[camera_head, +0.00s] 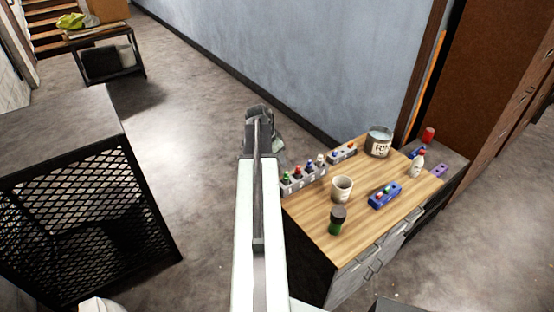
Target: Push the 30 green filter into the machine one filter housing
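My arm reaches forward from the bottom middle, and my gripper (263,135) is at its far end, left of the wooden-topped cabinet (358,236). I cannot tell whether its fingers are open or shut. A green cylinder with a dark top (335,228) stands near the front of the cabinet top. No number 30 is readable, so I cannot tell which piece is the filter or which holder is the housing.
A mesh-sided cabinet (75,215) stands left. A blue wall (300,60) rises behind. Floor between is clear.

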